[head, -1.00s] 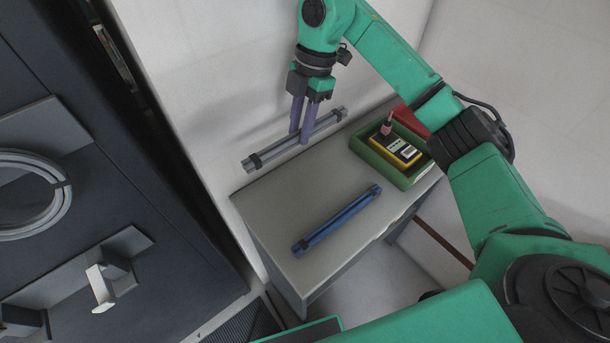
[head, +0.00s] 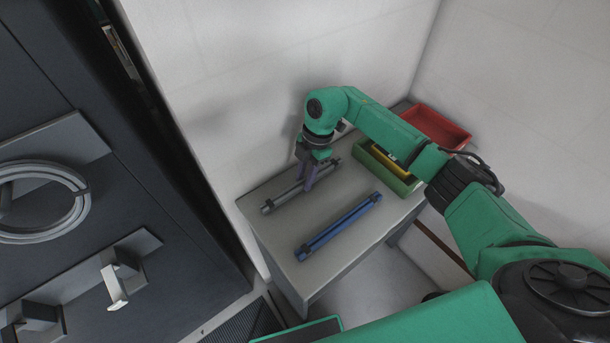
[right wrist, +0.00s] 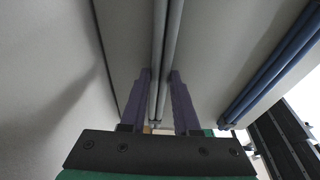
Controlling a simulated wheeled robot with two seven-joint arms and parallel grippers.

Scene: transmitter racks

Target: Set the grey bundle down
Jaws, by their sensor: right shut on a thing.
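The grey bundle (head: 285,197) is a pair of long grey rods with dark bands near the ends. It lies level along the wall side of the table (head: 273,234), on or very close to the top; I cannot tell if it touches. My right gripper (head: 306,182) points down and is shut on the bundle near its middle. In the right wrist view the purple fingers of the gripper (right wrist: 160,76) stand on both sides of the grey bundle (right wrist: 167,40). My left gripper is not in view.
A blue bundle (head: 338,228) lies on the table, roughly parallel to the grey one. A green tray (head: 396,183) with a yellow item stands at the table's far end, and a red tray (head: 440,128) is behind it. A white wall runs close beside the grey bundle. A dark cabinet (head: 100,200) stands left.

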